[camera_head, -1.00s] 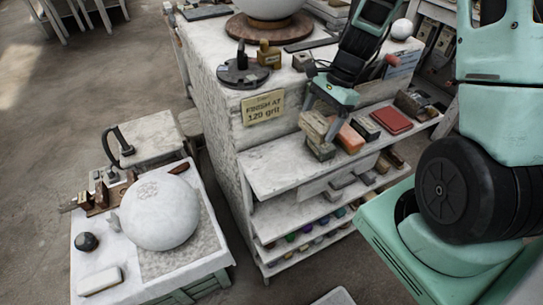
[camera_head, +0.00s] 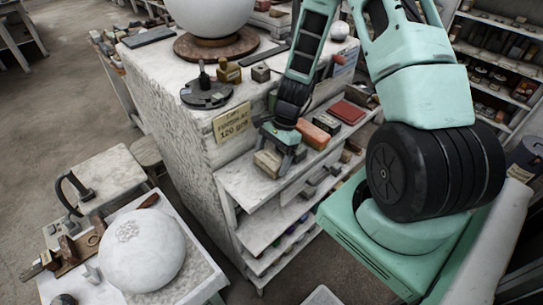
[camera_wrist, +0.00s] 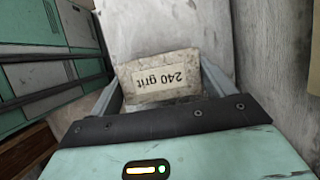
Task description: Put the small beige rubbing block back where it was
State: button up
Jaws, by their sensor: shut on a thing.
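My gripper (camera_head: 278,152) is shut on a small beige block (camera_head: 267,162), at the left part of the upper side shelf (camera_head: 240,182) in the head view. In the wrist view the beige block (camera_wrist: 160,82) sits between the two fingers of my gripper (camera_wrist: 162,90), with an upside-down "240 grit" label facing the camera. I cannot tell whether its underside touches the shelf. To its right on the shelf are an orange block (camera_head: 313,136), a dark block (camera_head: 327,123) and a red pad (camera_head: 347,112).
A "120 grit" sign (camera_head: 233,121) hangs on the plaster plinth beside the shelf. A large plaster sphere (camera_head: 212,14) stands on a wooden disc on top. Lower shelves hold more blocks. A second sphere (camera_head: 141,252) rests on a low table at the left.

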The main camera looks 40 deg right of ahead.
jog(key=shift+f, duration=0.15)
jog(key=o, duration=1)
jog(key=shift+c, duration=0.2)
